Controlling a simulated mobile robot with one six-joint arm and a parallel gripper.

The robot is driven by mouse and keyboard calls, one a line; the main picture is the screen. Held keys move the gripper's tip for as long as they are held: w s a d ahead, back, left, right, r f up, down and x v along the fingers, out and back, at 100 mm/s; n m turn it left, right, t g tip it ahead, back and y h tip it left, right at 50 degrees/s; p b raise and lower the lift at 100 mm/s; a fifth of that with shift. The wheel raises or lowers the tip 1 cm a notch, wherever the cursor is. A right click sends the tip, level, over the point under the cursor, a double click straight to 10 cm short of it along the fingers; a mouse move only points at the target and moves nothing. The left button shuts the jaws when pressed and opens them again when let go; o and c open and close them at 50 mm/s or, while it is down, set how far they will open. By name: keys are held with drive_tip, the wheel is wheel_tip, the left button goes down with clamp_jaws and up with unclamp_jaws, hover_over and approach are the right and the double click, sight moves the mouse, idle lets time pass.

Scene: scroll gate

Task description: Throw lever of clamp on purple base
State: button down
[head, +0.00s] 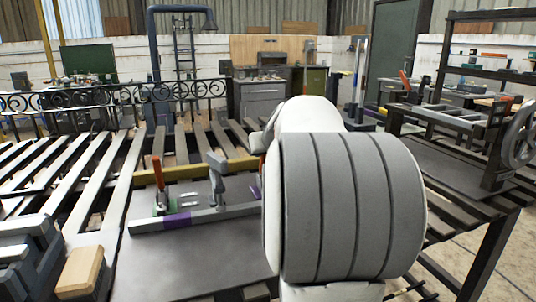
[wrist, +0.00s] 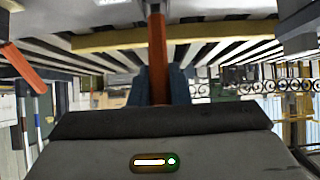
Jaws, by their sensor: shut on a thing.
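My gripper (wrist: 160,82) shows in the wrist view, its two dark blue fingers closed around a red-orange lever (wrist: 157,38). The lever stands straight between the fingers; its foot is not clear. A second red-orange lever (wrist: 22,68) stands apart at the left of that view. In the head view my large arm hides the gripper and most of the held lever. A purple part (head: 257,187) shows just beside my arm. At the left a clamp with a red lever (head: 157,170) stands upright on a green base (head: 160,198).
A grey rail with a purple section (head: 178,219) lies on the grey plate (head: 190,262), with a grey upright clamp arm (head: 216,178) between the levers. A yellow bar (head: 195,171) runs behind. A wooden block (head: 77,270) and grey vise parts (head: 25,250) sit at left.

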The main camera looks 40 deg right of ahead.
drive_tip(key=shift+s+f, duration=0.1)
drive_tip(key=shift+f, duration=0.1)
drive_tip(key=c, duration=1.8)
unclamp_jaws()
drive_tip(key=shift+o, duration=0.8)
drive_tip(key=shift+s+r, duration=0.1)
drive_tip(key=shift+s, duration=0.1)
drive_tip(key=shift+o, duration=1.4)
drive_tip(key=shift+w, duration=0.1)
drive_tip(key=shift+r, duration=0.15)
drive_tip(key=v, duration=0.7)
drive_tip(key=shift+s+r+p, duration=0.15)
drive_tip(key=shift+s+p, duration=0.2)
drive_tip(key=shift+p, duration=0.05)
